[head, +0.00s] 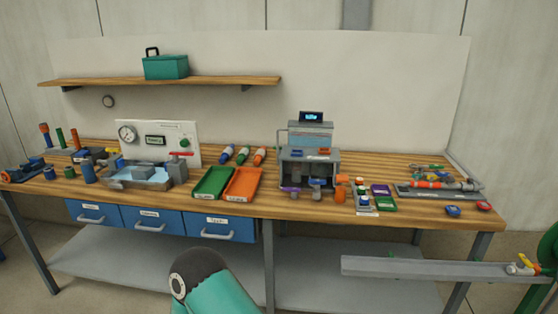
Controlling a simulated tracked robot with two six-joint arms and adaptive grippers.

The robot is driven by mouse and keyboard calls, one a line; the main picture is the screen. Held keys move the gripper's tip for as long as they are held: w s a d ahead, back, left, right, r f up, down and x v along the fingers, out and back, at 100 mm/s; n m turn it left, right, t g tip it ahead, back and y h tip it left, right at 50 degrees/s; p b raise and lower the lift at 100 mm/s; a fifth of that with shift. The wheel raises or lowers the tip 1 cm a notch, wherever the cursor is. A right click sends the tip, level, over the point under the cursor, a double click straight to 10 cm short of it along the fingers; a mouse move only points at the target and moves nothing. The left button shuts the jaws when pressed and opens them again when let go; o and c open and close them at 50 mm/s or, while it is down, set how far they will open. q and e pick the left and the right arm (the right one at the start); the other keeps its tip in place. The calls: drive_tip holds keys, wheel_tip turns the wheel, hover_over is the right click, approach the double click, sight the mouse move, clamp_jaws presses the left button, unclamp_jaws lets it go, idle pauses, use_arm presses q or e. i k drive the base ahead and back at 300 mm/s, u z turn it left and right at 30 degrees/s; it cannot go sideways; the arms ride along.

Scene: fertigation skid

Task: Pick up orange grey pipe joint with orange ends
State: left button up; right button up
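On the right part of the wooden bench, an orange and grey pipe piece (427,184) lies lengthwise along a grey plate (408,193). Orange shows on its left part and grey towards the right; the far end is too small to make out. A separate short orange piece (341,190) stands near the bench's front edge, right of the grey machine. I cannot tell for sure which of them is the pipe joint. Neither of my grippers is in view; only a teal link, apparently of my arm, shows at the bottom middle.
The wooden bench (310,209) carries a grey machine (311,168), a green tray (212,182), an orange tray (242,184) and a gauge panel (160,139). Small blue, purple and green items stand right of the machine. A grey rail (430,268) with a yellow-handled valve (524,265) crosses the lower right.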

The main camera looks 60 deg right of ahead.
sight(260, 155)
drive_tip(key=z, duration=0.4)
drive_tip(key=k, duration=0.2)
drive_tip(key=z, duration=0.9)
drive_tip(key=i, duration=1.05)
drive_tip(key=z, duration=0.1)
